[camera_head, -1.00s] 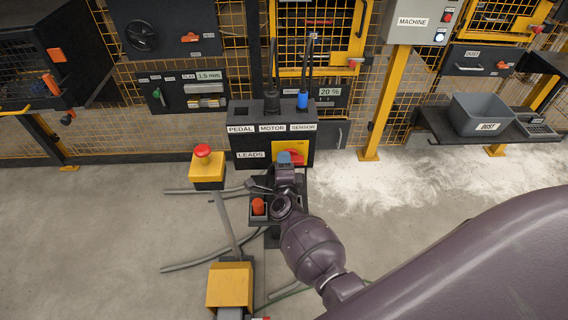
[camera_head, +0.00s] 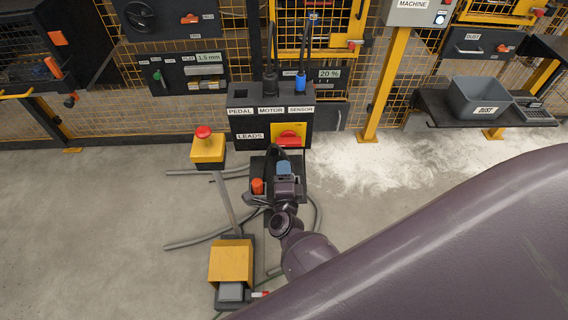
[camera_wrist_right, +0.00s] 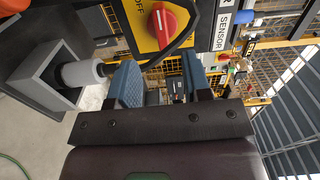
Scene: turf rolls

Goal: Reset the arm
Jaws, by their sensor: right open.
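My right gripper (camera_head: 285,168) is open and empty. Its blue fingertips point away from me, in front of the box labelled LEADS (camera_head: 245,143). In the right wrist view the two blue fingers (camera_wrist_right: 160,80) stand apart with nothing clasped between them. A red rotary switch on a yellow plate (camera_head: 290,135) lies beyond the fingertips, and it also shows in the wrist view (camera_wrist_right: 165,22). My right arm comes in from the lower right, its large purple upper link filling that corner. My left gripper is out of view.
A small stand under my gripper carries an orange-red knob (camera_head: 257,186) and a black cable loop. A yellow emergency-stop box (camera_head: 208,150) and a yellow pedal (camera_head: 231,262) stand left. Grey hoses lie on the floor. A grey DUST bin (camera_head: 480,97) sits right.

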